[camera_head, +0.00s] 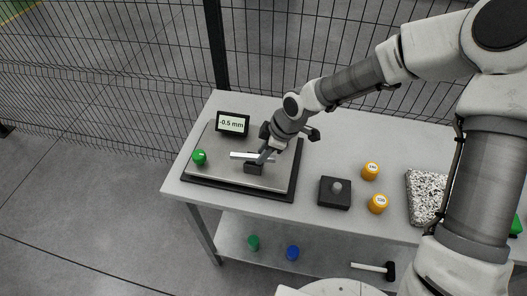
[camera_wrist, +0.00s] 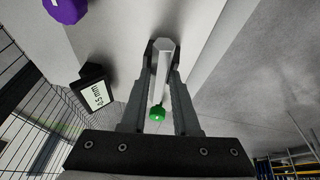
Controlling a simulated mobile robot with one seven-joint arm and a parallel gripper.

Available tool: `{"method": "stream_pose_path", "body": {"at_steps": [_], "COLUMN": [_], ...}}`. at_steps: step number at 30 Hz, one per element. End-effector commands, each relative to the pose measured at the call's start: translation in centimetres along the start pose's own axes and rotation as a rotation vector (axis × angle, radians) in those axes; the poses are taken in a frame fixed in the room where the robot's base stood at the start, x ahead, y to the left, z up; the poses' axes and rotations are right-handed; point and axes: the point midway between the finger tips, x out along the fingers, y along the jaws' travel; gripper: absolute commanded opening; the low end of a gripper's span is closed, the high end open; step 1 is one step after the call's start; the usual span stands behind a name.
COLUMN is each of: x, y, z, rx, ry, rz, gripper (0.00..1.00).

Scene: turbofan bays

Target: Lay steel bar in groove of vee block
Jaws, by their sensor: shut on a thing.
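The pale steel bar (camera_head: 243,155) is held roughly level above the grey plate (camera_head: 218,172) in the head view. In the wrist view the bar (camera_wrist: 163,65) lies between the two dark fingers and shows a faceted end. My gripper (camera_head: 264,156) is shut on the bar; its fingers also show in the wrist view (camera_wrist: 162,48). A small dark block (camera_head: 253,169), apparently the vee block, sits just below and in front of the bar. Its groove is not clear, and I cannot tell whether the bar touches it.
A display (camera_head: 233,123) reading -0.5 mm stands behind the plate. A dark knobbed block (camera_head: 335,193), two orange-yellow cylinders (camera_head: 371,171) (camera_head: 378,204) and a speckled slab (camera_head: 425,197) stand to the right. A mesh fence (camera_head: 120,70) runs behind.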

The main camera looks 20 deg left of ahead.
Motion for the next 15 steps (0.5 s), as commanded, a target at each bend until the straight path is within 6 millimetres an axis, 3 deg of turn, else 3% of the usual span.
{"method": "stream_pose_path", "body": {"at_steps": [15], "x": [0.40], "y": [0.01], "z": [0.12], "rx": [0.000], "ry": [0.001], "rz": [0.001], "gripper": [0.00]}}
